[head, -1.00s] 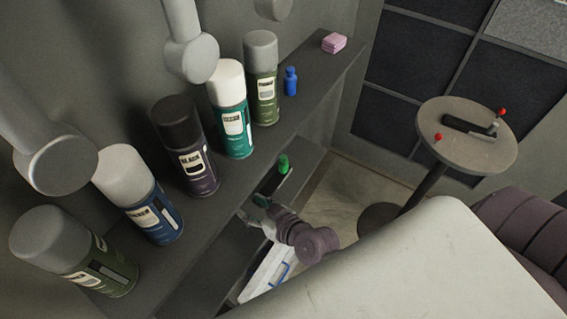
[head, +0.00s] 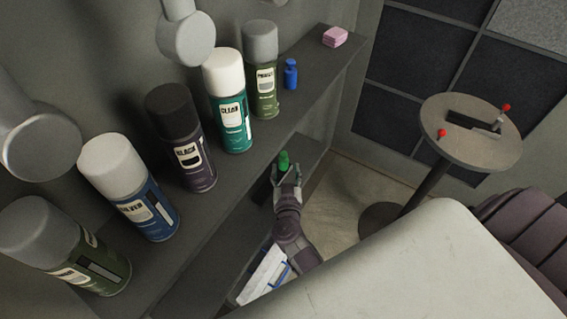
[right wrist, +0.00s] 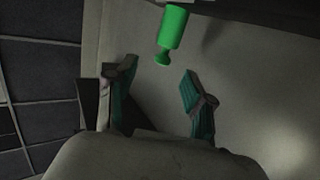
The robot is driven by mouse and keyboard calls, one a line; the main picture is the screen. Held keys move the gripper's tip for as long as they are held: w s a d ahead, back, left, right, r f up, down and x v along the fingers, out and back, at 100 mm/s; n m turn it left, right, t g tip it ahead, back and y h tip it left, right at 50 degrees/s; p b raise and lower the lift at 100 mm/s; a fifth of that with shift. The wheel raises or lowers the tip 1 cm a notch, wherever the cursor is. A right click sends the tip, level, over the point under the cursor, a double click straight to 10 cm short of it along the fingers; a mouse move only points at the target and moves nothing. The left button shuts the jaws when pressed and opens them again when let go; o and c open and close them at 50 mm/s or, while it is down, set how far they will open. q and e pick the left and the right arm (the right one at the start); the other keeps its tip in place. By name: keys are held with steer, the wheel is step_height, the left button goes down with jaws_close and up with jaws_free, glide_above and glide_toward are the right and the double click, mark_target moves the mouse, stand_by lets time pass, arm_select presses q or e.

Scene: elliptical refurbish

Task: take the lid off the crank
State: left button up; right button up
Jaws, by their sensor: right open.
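A dark elongated crank-like part (head: 472,122) lies on the round table (head: 440,103) at the right in the head view. A pale piece and two red knobs are at its ends; I cannot make out a separate lid. My right gripper (head: 286,174) is open and empty, low by the lower shelf and well away from that table. A small green bottle (head: 284,160) is just beyond its fingertips. In the right wrist view, my open fingers (right wrist: 160,85) point toward the green bottle (right wrist: 173,30), which is not between them. My left gripper is not in view.
Several spray cans, such as the teal one (head: 228,105), stand along the upper shelf (head: 309,62). A small blue bottle (head: 290,75) and a pink block (head: 335,37) are at its far end. Bare floor (head: 352,190) lies between the shelves and the round table.

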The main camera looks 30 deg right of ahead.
mark_target(284, 158)
steer(key=shift+x, duration=0.95)
steer(key=b+x, duration=0.2)
steer(key=x, duration=0.1)
steer(key=b+x, duration=0.1)
steer(key=x, duration=0.1)
steer(key=shift+w+a+f+b, duration=0.1)
steer(key=shift+a+f+b, duration=0.1)
steer(key=shift+a+b, duration=0.1)
steer(key=shift+w+d, duration=0.1)
steer(key=shift+w, duration=0.1)
steer(key=shift+s+r, duration=0.1)
steer(key=shift+r, duration=0.1)
steer(key=shift+c, duration=0.5)
steer(key=c, duration=0.8)
